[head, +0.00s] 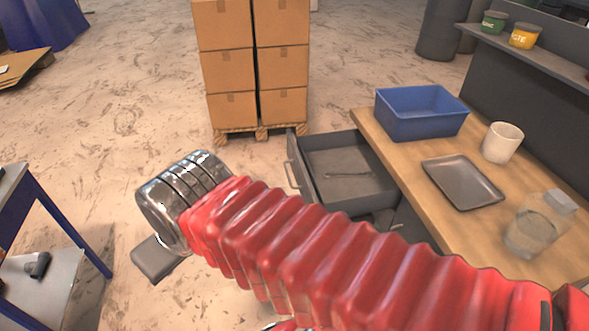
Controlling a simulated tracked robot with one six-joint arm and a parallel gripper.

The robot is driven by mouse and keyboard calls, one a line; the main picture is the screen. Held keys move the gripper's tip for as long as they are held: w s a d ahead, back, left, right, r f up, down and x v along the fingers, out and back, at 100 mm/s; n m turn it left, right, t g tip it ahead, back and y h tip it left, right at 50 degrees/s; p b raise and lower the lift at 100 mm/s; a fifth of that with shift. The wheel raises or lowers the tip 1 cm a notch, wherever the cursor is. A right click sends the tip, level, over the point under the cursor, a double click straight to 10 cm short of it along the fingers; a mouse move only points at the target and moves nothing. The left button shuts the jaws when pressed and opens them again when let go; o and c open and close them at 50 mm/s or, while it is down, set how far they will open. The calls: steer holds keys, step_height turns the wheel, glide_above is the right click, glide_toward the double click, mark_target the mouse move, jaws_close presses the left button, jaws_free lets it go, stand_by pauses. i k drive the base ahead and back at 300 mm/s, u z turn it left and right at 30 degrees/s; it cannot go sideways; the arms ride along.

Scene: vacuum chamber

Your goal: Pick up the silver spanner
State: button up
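The silver spanner (349,175) lies flat in an open grey drawer (345,205) under the wooden workbench. It looks small and thin, and nothing covers it. My arm, in a red ribbed sleeve, reaches across the lower picture to the left. Its metal end is left of the drawer and apart from the spanner. A grey block-like part of my gripper (158,258) shows below the metal end. Its fingertips cannot be made out, so I cannot see whether it is open or shut.
On the workbench (420,215) stand a blue bin (421,112), a white cup (502,142), a grey tray (462,182) and a clear jar (538,224). Stacked cardboard boxes (252,60) on a pallet stand behind the drawer. A blue-legged table (60,235) is at left. Floor between is clear.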

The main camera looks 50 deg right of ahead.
mark_target(366, 174)
steer(key=z, duration=1.7)
